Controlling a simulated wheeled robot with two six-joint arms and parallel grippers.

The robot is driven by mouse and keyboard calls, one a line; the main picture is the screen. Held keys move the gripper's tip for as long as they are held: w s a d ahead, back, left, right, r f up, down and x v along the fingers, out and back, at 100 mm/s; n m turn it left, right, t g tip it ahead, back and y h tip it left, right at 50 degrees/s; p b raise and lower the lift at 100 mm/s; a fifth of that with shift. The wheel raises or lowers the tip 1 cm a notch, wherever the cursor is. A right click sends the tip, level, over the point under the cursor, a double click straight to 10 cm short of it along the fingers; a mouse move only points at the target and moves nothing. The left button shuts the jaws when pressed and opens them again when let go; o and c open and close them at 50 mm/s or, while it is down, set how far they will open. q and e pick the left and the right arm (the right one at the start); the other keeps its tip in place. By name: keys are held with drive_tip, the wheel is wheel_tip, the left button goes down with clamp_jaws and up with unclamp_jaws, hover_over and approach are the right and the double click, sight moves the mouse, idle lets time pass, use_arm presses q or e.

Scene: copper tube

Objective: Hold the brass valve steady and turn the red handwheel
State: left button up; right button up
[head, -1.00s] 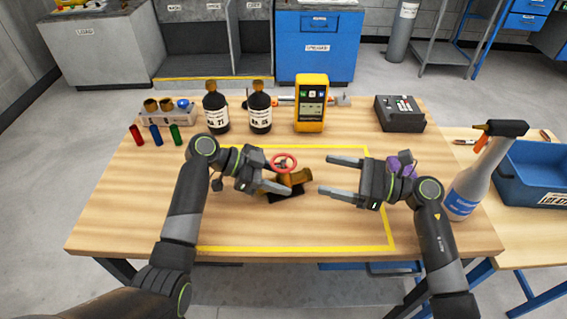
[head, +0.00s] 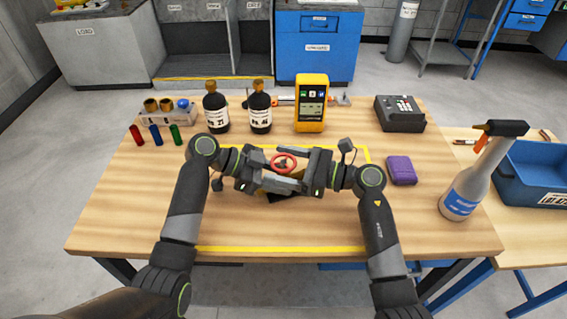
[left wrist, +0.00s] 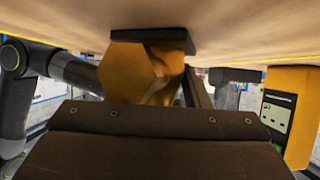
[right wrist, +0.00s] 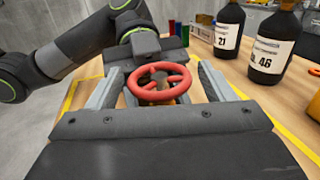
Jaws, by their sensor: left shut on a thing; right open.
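The brass valve (left wrist: 130,75) sits on a dark base (left wrist: 150,36) on the table, mostly hidden by my grippers in the head view. Its red handwheel (head: 283,163) is on top; it also shows in the right wrist view (right wrist: 158,79). My left gripper (head: 276,186) comes in from the left and is shut on the valve body, below the wheel. My right gripper (head: 272,168) comes in from the right and is open. Its two fingers lie on either side of the red handwheel, with visible gaps to the rim in the right wrist view.
Two dark bottles (head: 216,108) and a yellow meter (head: 311,103) stand behind the valve. A purple block (head: 401,171) and a spray bottle (head: 472,182) are at the right. A tube rack (head: 165,114) is at the back left. The table front inside the yellow outline is clear.

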drive_tip(key=c, duration=0.9)
drive_tip(key=shift+n+g, duration=0.8)
drive_tip(key=shift+g, duration=0.4)
drive_tip(key=shift+c, duration=0.2)
drive_tip(key=o, duration=0.9)
drive_tip(key=shift+o, duration=0.2)
drive_tip(key=shift+d, duration=0.1)
drive_tip(key=d, duration=0.4)
drive_tip(key=s+d, duration=0.1)
drive_tip(key=d, duration=0.6)
drive_tip(key=shift+s+d, duration=0.35)
drive_tip(key=shift+s, duration=0.05)
